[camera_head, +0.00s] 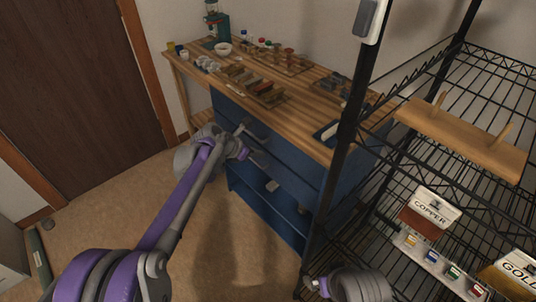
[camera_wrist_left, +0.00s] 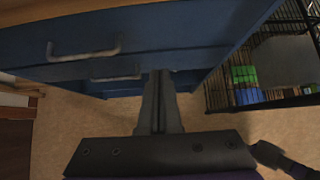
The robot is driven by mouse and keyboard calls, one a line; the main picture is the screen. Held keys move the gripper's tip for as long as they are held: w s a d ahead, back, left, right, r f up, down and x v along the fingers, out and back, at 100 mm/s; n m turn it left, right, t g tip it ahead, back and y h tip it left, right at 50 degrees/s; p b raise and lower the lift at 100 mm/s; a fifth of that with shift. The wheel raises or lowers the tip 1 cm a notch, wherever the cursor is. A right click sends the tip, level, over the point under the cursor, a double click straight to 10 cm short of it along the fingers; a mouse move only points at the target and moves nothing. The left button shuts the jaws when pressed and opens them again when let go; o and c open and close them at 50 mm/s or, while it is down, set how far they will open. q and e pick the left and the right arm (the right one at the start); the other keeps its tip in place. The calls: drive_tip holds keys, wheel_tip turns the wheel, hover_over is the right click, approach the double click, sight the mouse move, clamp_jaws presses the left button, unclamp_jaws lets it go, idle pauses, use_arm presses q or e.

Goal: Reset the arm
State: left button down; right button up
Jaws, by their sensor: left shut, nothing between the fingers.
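My left arm reaches from the lower left of the head view toward the blue cabinet. My left gripper (camera_head: 262,161) is in front of the cabinet's drawers, below the worktop edge. In the left wrist view its two fingers (camera_wrist_left: 160,80) are together with nothing between them, pointing at the drawer fronts. Two grey drawer handles (camera_wrist_left: 85,50) show there, ahead and to the left of the fingers; I cannot tell whether the fingers touch the cabinet. A grey and purple part of my right arm shows at the bottom of the head view; its gripper is not visible.
The blue cabinet (camera_head: 283,210) has a wooden worktop (camera_head: 305,112) holding trays, jars and a bowl. A black wire rack (camera_head: 345,150) stands close on the right, with boxes and a wooden shelf piece (camera_head: 465,140).

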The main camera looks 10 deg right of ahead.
use_arm(q)
drive_tip(key=v, duration=0.3)
drive_tip(key=shift+s, duration=0.1)
use_arm(e)
drive_tip(key=shift+s+r, duration=0.1)
drive_tip(key=shift+r, duration=0.05)
use_arm(q)
drive_tip(key=s+a+f+m+y, duration=0.2)
drive_tip(key=s+a+m, duration=0.55)
drive_tip(key=s, duration=0.55)
drive_tip(key=s+a+f+m+y, duration=0.25)
drive_tip(key=s+a+m, duration=0.55)
drive_tip(key=s, duration=0.4)
drive_tip(key=s+a+f+m+y, duration=0.25)
drive_tip(key=s+a+m, duration=0.35)
drive_tip(key=s+m, duration=0.5)
wheel_tip(320, 180, up, 15)
drive_tip(key=n+p, duration=0.1)
drive_tip(key=p, duration=1.2)
drive_tip(key=shift+a+n, duration=0.3)
drive_tip(key=shift+n, duration=0.05)
use_arm(e)
wheel_tip(320, 180, up, 14)
drive_tip(key=w, duration=0.2)
drive_tip(key=shift+r+t, duration=0.2)
drive_tip(key=shift+t, duration=0.1)
use_arm(q)
drive_tip(key=shift+r, duration=0.15)
